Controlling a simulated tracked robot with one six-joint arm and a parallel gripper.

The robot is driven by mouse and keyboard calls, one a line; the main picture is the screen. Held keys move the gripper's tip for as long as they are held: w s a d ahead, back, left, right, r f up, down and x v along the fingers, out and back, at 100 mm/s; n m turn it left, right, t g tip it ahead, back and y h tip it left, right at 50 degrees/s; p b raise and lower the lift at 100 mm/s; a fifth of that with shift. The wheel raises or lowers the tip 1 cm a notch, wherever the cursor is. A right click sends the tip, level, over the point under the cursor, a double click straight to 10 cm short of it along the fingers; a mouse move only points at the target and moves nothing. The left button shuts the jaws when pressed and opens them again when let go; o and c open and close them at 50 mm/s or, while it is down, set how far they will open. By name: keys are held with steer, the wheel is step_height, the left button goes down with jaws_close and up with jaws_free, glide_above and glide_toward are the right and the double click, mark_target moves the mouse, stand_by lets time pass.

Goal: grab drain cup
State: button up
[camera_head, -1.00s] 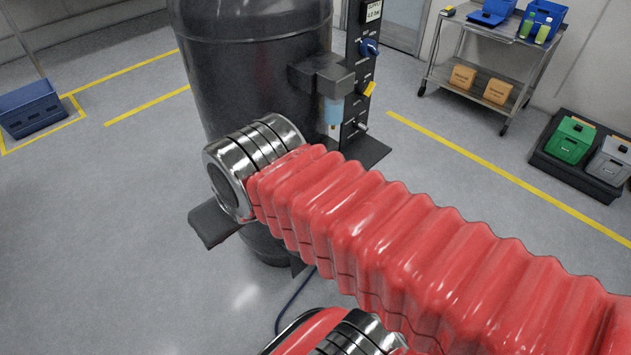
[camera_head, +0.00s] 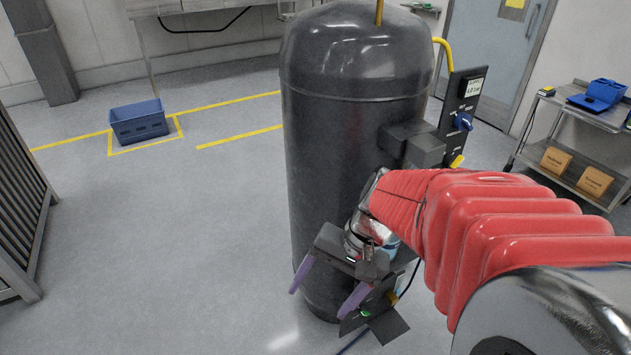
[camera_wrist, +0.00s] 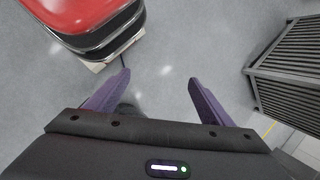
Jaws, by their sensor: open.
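My gripper (camera_head: 317,303) has two purple fingers, apart and empty, pointing down in front of the lower part of the dark tank (camera_head: 350,150). In the wrist view my gripper (camera_wrist: 159,77) shows its fingers spread over bare grey floor, with nothing between them. I cannot make out a drain cup in either current view. The red bellows of my arm cover part of the tank's right side and the area below its control panel (camera_head: 463,105).
A blue crate (camera_head: 139,122) sits on the floor at the left in a yellow-marked area. A slatted grey barrier (camera_head: 18,205) stands at the left edge. A metal cart (camera_head: 570,170) with boxes stands at the right. The floor left of the tank is clear.

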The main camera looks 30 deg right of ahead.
steer(key=w+d+f+m+t+y, duration=0.2)
steer(key=d+f+m+y, duration=0.25)
steer(key=m, duration=0.25)
steer(key=m+t+h, duration=0.7)
steer(key=m+t, duration=0.8)
steer(key=m, duration=0.4)
glide_toward(397, 245)
steer(key=w, duration=0.3)
steer(key=shift+w+a+r+y, duration=0.1)
steer(key=shift+r+y, duration=0.05)
steer(key=shift+y, duration=0.1)
steer(key=shift+w, duration=0.1)
steer(key=w, duration=0.2)
steer(key=w+a, duration=0.1)
steer(key=w, duration=0.4)
steer(key=shift+w+a, duration=0.15)
steer(key=shift+w, duration=0.5)
steer(key=shift+w, duration=0.1)
